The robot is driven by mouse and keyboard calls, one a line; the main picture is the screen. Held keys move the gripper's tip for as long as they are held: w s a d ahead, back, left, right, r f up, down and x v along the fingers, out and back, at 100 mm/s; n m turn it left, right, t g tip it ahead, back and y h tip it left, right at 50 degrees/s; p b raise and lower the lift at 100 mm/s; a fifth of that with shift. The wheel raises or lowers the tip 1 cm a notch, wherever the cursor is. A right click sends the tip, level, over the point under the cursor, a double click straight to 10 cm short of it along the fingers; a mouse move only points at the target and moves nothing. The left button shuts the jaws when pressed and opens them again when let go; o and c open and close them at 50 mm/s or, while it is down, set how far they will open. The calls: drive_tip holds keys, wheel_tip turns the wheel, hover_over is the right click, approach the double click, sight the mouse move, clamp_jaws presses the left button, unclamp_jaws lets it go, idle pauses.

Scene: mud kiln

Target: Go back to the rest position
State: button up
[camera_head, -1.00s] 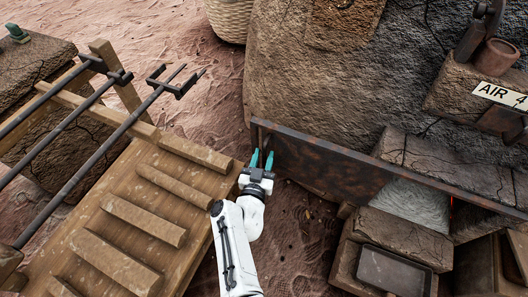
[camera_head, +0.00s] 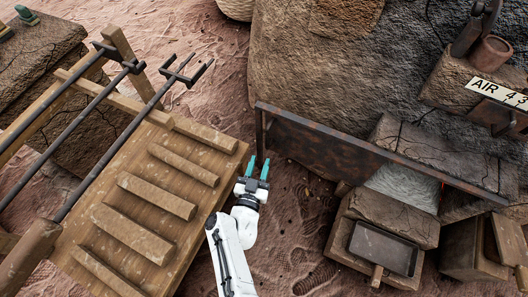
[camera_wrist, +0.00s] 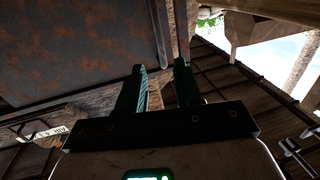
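My gripper (camera_head: 257,170) is at the end of my white arm, in the middle of the head view. Its two teal fingers are apart, with nothing between them. It is over the ground between the wooden rack and the rusty metal plate. In the wrist view my gripper (camera_wrist: 160,85) also shows with its fingers spread and empty. The rusty plate (camera_head: 340,148) stands on edge just right of my fingertips in the head view. It fills the upper left of the wrist view (camera_wrist: 70,45). I cannot tell whether the fingers touch anything; a gap seems to show.
A slatted wooden rack (camera_head: 147,243) is at left, with long dark iron tools (camera_head: 113,146) above it. A large mud kiln (camera_head: 330,70) stands behind the plate. A shallow tray (camera_head: 385,248) rests on a block at lower right. A sign (camera_head: 497,94) reads "AIR 4". Bare ground (camera_head: 300,240) lies between.

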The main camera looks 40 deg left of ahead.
drive_tip(key=w+d+n+g+y, duration=0.1)
drive_tip(key=w+d+g+y, duration=0.1)
drive_tip(key=w+d, duration=0.35)
drive_tip(key=d+g+h, duration=0.3)
drive_tip(key=d+g, duration=0.3)
drive_tip(key=d, duration=1.6)
drive_tip(key=s+d+r+m+g+h, duration=0.3)
drive_tip(key=s+d+r+h, duration=0.1)
drive_tip(key=s+d, duration=0.8)
drive_tip(key=s+d+r+m+g+h, duration=0.3)
drive_tip(key=s+d+r+m+g, duration=0.1)
drive_tip(key=s+d, duration=0.8)
wheel_tip(320, 180, up, 29)
drive_tip(key=d+p, duration=0.1)
drive_tip(key=p, duration=2.8)
drive_tip(key=shift+w+d, duration=0.25)
drive_tip(key=shift+w, duration=0.05)
